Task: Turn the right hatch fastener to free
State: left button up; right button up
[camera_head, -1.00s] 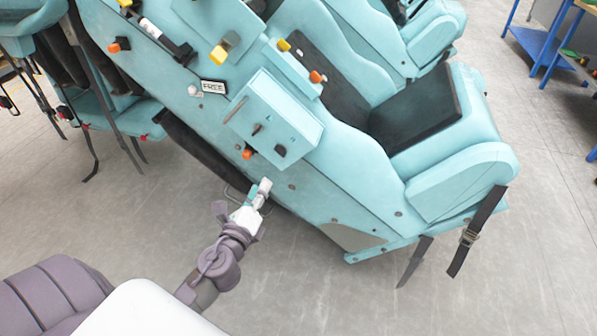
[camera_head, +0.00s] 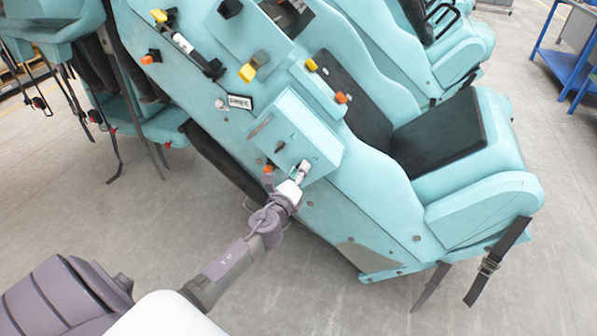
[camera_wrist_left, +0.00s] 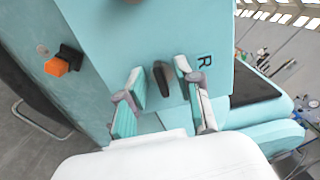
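The right hatch fastener (camera_wrist_left: 161,78) is a small dark oval knob on the teal box, beside a black letter R (camera_wrist_left: 204,61) in the left wrist view. My left gripper (camera_wrist_left: 163,88) is open, with one finger on each side of the knob and small gaps between. In the head view my left gripper (camera_head: 302,168) is at the lower right of the box front (camera_head: 292,128) and hides this fastener. A second dark fastener (camera_head: 279,147) shows to its upper left. My right gripper is in neither view.
An orange knob (camera_head: 268,170) sits just left of my left gripper; it also shows in the left wrist view (camera_wrist_left: 56,67). A small label (camera_head: 240,102) is left of the box. Teal seats (camera_head: 480,190) stand to the right, with hanging straps (camera_head: 490,262).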

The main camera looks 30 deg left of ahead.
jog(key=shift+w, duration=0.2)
pick_arm(q)
grip_shut()
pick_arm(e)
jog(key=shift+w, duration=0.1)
pick_arm(q)
jog(key=shift+n, duration=0.3)
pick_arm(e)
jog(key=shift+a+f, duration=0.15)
pick_arm(q)
jog(key=n, duration=1.7)
jog(key=shift+f, duration=0.3)
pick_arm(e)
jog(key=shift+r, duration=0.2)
pick_arm(q)
grip_release()
